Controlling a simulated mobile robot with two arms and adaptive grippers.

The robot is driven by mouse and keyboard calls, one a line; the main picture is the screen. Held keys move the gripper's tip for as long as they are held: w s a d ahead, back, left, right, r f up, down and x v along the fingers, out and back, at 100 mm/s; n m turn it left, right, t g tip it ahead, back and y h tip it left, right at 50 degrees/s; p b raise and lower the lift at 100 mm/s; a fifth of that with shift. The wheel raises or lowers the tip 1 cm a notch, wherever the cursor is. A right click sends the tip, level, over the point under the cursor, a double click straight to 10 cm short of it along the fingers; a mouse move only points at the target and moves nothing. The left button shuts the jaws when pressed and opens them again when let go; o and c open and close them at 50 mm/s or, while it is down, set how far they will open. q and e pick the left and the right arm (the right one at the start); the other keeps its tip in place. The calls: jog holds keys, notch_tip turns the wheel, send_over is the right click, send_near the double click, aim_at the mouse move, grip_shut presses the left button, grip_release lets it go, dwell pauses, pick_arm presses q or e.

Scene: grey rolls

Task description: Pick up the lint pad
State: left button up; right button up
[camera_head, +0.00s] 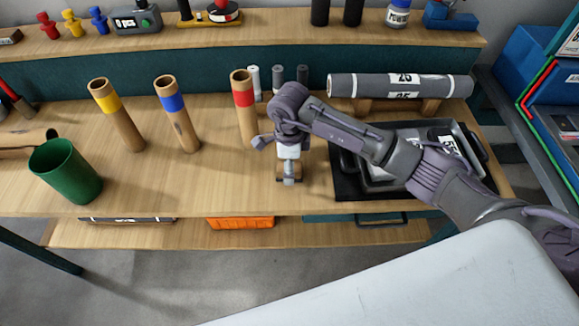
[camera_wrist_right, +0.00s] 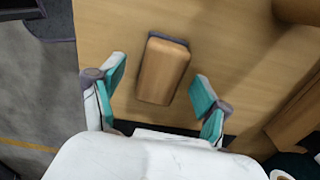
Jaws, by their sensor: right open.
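The lint pad (camera_wrist_right: 163,70) looks like a wooden block with rounded edges and a dark grey layer under it. In the right wrist view it lies on the wooden bench between the spread teal fingers of my right gripper (camera_wrist_right: 160,82), nearer the left finger, with no finger visibly touching it. In the head view my right gripper (camera_head: 289,178) points down over the front of the bench, and only a small brown part of the lint pad (camera_head: 294,171) shows there. My left gripper is not in view.
Cardboard tubes with yellow (camera_head: 117,115), blue (camera_head: 177,113) and red (camera_head: 244,106) bands stand behind and left. A green cup (camera_head: 66,171) is at the left. A grey roll (camera_head: 400,86) rests on wooden supports, behind a black tray (camera_head: 345,184). The bench front left of my gripper is clear.

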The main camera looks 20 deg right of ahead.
jog(key=shift+f, duration=0.8)
jog(key=c, duration=1.2)
jog(key=shift+r, duration=0.15)
jog(key=shift+c, duration=0.2)
jog(key=shift+r, duration=0.25)
jog(key=r, duration=0.1)
jog(key=r+b, duration=0.1)
jog(key=r, duration=0.1)
jog(key=shift+s+a+r, duration=0.1)
jog(key=shift+s+r, duration=0.1)
jog(key=shift+r, duration=0.1)
jog(key=s+a+r+b, duration=0.2)
jog(key=s+r, duration=0.4)
jog(key=s, duration=0.4)
jog(key=shift+s+a+r, duration=0.3)
jog(key=shift+a+r, duration=0.05)
jog(key=shift+a, duration=0.55)
